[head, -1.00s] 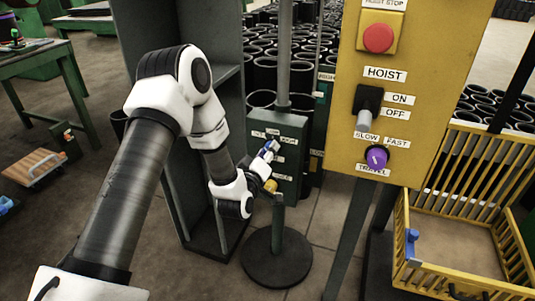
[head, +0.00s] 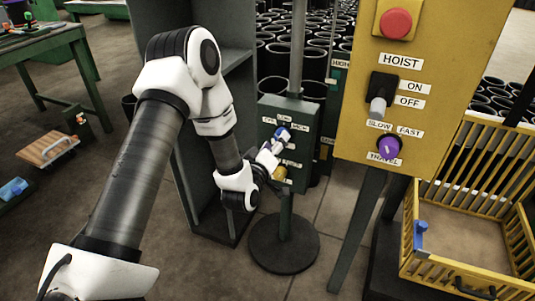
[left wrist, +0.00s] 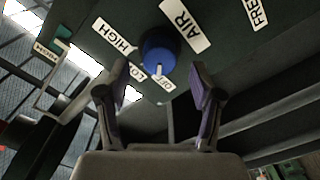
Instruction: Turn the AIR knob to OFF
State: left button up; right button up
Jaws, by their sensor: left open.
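The blue AIR knob (left wrist: 158,50) sits on a dark green panel, with labels HIGH, AIR, LOW and OFF around it. Its white mark points down in the left wrist view, toward the LOW and OFF labels; which one exactly is hard to tell. The knob also shows in the head view (head: 283,134) on the green control box (head: 306,122). My left gripper (left wrist: 158,88) is open, its two fingers apart, with the knob just beyond and between the fingertips; contact is not visible. It also shows close to the box in the head view (head: 274,147). My right gripper is out of view.
A yellow knob (head: 279,173) sits lower on the box. The yellow hoist panel (head: 360,140) with a black lever and purple knob (head: 389,148) stands at right, beside a yellow crate (head: 408,255). A dark shelf (head: 233,60) stands behind my left arm.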

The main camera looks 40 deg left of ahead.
pick_arm(q)
jog(key=v, duration=0.9)
jog(key=shift+s+d, duration=0.15)
jog(key=shift+s, duration=0.1)
